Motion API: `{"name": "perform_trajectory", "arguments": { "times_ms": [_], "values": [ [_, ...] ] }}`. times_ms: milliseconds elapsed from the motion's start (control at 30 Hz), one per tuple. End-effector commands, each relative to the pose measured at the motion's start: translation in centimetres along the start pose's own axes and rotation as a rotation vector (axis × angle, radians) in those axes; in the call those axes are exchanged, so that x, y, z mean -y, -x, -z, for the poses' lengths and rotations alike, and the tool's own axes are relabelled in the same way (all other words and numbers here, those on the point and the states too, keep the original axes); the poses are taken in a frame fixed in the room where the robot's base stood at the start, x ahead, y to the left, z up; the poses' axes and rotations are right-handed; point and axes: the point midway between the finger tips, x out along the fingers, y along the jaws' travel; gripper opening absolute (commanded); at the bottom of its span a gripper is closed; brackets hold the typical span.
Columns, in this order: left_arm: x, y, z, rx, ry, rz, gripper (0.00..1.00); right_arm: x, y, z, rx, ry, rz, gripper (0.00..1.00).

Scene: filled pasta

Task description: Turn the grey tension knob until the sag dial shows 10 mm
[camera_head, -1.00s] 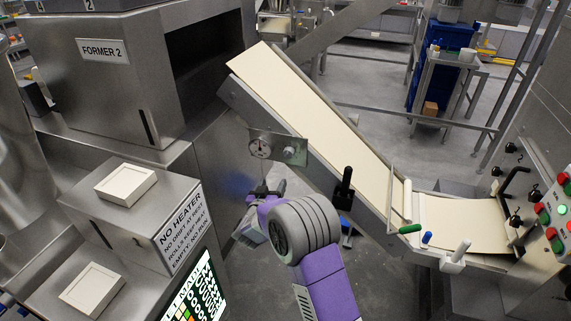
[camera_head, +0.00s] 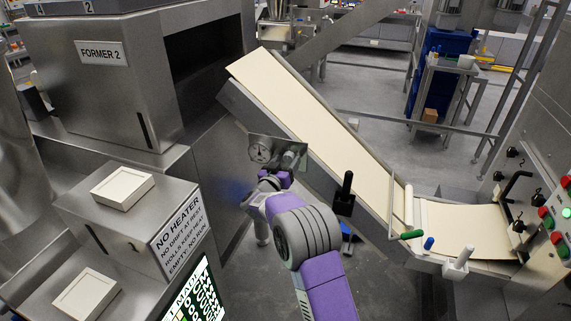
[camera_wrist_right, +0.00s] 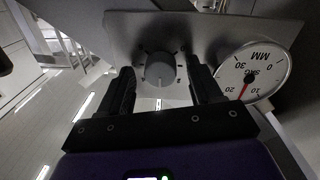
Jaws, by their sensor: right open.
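The grey tension knob (camera_wrist_right: 160,68) is round and sits on a metal plate in the right wrist view. In the head view the knob (camera_head: 289,160) is small and partly hidden by my right gripper. The sag dial (camera_wrist_right: 252,76) is beside it, white and seen turned over. Its red needle points between 20 and 10, roughly midway. My left gripper is not in view.
The inclined conveyor (camera_head: 240,97) carries a pale pasta sheet (camera_head: 330,122) above the plate. A black handle (camera_head: 345,190) sticks up right of the knob. The former housing (camera_head: 95,100) stands to the left. Open floor shows below the conveyor.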

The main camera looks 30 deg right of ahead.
Motion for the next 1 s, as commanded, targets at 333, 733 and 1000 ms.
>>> {"name": "perform_trajectory", "arguments": {
  "times_ms": [333,733,1000],
  "values": [
    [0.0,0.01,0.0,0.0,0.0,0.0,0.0,0.02,0.04,-0.02,0.0,0.0,0.001,0.26],
    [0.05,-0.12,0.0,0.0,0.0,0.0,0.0,0.02,0.05,-0.06,0.003,-0.036,0.0,0.08],
    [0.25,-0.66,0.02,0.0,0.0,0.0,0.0,0.08,0.07,-0.11,0.011,-0.193,0.002,0.08]
  ]
}}
